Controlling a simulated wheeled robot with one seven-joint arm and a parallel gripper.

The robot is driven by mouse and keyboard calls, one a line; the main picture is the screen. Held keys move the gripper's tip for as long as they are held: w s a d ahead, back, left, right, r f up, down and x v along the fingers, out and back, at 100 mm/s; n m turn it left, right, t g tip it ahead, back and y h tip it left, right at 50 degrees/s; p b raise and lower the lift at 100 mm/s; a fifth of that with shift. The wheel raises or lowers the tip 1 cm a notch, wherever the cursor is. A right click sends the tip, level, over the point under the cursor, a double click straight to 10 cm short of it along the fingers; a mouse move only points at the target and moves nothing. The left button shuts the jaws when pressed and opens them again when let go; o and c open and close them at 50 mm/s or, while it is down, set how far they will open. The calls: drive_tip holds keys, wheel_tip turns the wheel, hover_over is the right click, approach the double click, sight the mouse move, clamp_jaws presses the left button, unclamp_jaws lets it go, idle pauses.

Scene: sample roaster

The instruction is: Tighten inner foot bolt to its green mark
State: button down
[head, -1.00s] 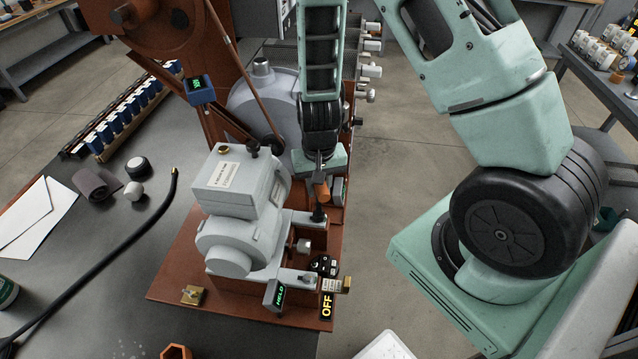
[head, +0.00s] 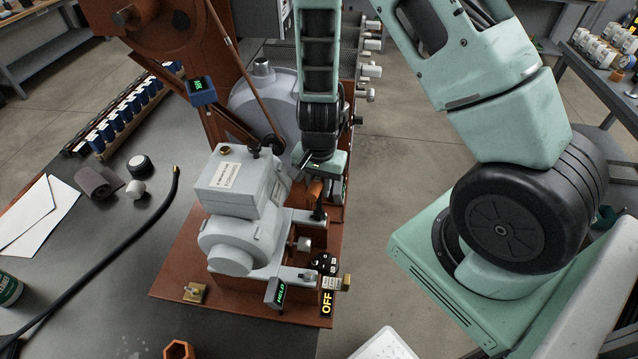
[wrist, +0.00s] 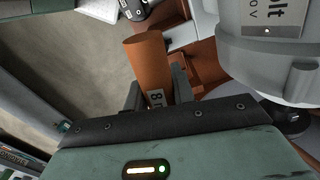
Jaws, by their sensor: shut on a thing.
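My gripper (wrist: 155,95) is shut on the orange-brown handle (wrist: 149,60) of a tool, whose label begins with an 8. In the head view, my gripper (head: 318,172) is beside the grey motor (head: 240,182), on its right. The tool handle (head: 315,189) hangs below it, with a dark shaft (head: 319,211) pointing down by the motor's foot. The tool's tip, the inner foot bolt and its green mark cannot be made out; whether the tip sits on a bolt, I cannot tell.
The motor stands on a reddish-brown base (head: 180,282). A small HOLD display (head: 279,292), a yellow OFF display (head: 327,303) and a dark knob panel (head: 326,264) are at its front right. A black hose (head: 120,240) lies on the dark bench at left.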

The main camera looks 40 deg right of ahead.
drive_tip(key=m, duration=0.3)
drive_tip(key=m+p, duration=0.1)
drive_tip(key=m, duration=0.2)
drive_tip(key=shift+m, duration=0.5)
drive_tip(key=shift+r, duration=0.1)
